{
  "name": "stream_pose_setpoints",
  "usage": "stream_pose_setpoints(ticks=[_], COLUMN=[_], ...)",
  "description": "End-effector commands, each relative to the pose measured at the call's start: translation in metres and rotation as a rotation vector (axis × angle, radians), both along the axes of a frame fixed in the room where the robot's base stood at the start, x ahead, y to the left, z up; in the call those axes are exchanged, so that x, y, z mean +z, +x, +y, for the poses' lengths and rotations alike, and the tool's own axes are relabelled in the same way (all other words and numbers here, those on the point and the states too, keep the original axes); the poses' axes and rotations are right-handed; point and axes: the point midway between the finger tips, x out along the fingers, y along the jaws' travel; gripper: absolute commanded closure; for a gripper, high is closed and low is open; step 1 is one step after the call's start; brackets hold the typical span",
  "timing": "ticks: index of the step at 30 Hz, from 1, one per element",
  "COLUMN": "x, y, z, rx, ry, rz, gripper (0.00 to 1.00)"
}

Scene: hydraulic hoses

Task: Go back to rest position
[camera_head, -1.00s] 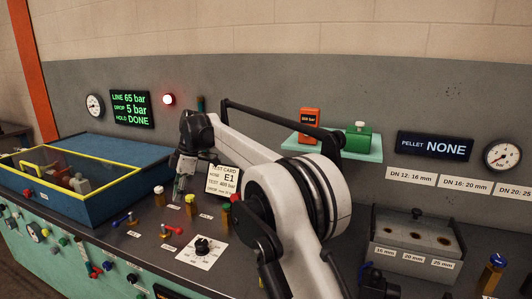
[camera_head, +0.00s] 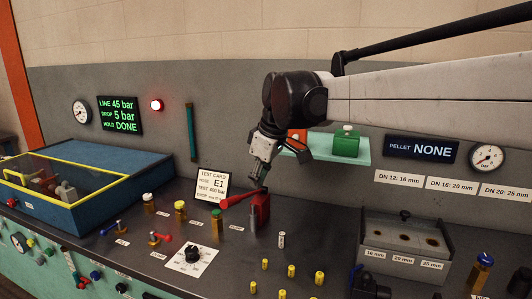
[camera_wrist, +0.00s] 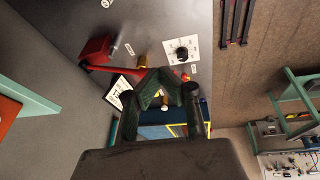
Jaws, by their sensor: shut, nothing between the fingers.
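My gripper (camera_head: 258,175) is shut and empty, held in the air above the bench in front of the grey back panel. In the head view its fingertips appear in front of, or close to, a red block with a red lever (camera_head: 261,207); I cannot tell the gap. The wrist view shows the closed green-padded fingers (camera_wrist: 160,90), with the red lever (camera_wrist: 118,69) beyond them to the left. The test card (camera_head: 212,186) reading E1 stands on the bench left of the gripper. My arm crosses the upper right of the head view.
A blue bin with yellow edges (camera_head: 118,187) stands at the left. Several capped fittings and a white dial plate (camera_head: 191,257) are on the bench. A mint shelf (camera_head: 318,152) holds a green box. A grey pellet block (camera_head: 403,249) stands at the right. The display reads LINE 45 bar.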

Motion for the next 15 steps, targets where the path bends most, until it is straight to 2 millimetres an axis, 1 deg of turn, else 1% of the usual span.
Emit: stream_pose_setpoints(ticks=[1,3,10,15], x=[0.001,0.001,-0.006,-0.020], y=[-0.013,-0.027,-0.081,-0.122], z=[-0.015,-0.033,-0.087,-0.123], rx=[-0.047,-0.113,-0.334,-0.492], ry=[0.004,0.012,0.044,0.074], rz=[-0.005,-0.017,-0.052,-0.081], gripper=[1.00,1.00,1.00,1.00])
